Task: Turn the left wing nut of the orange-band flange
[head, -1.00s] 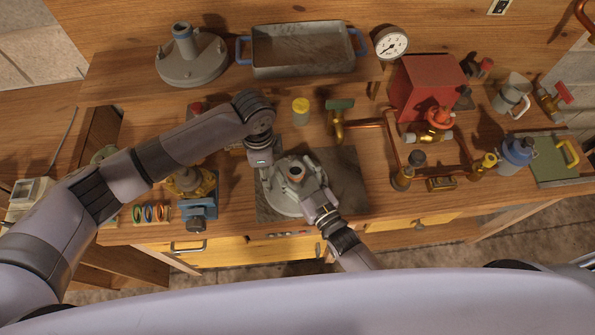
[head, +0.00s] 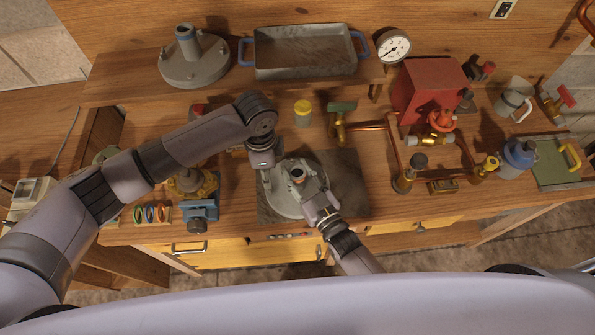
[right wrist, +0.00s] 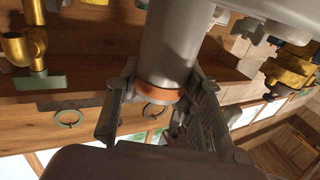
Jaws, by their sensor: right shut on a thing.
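The grey orange-band flange (head: 283,204) lies on a dark slab (head: 348,178) at the front middle of the bench, its neck upright. The orange band (right wrist: 160,92) shows around the neck in the right wrist view. My right gripper (head: 311,188) is shut on the neck; its fingers (right wrist: 155,108) sit on both sides of it at the band. My left gripper (head: 264,172) points down at the flange's left edge. Its fingertips and the left wing nut are too small and too covered to make out, so I cannot tell whether they touch.
A second grey flange (head: 193,72) and a blue-handled tray (head: 305,72) stand at the back. A yellow-capped jar (head: 302,120) is behind the slab. Copper piping (head: 368,127) and a red box (head: 425,90) fill the right. A blue vise-like tool (head: 200,211) is left.

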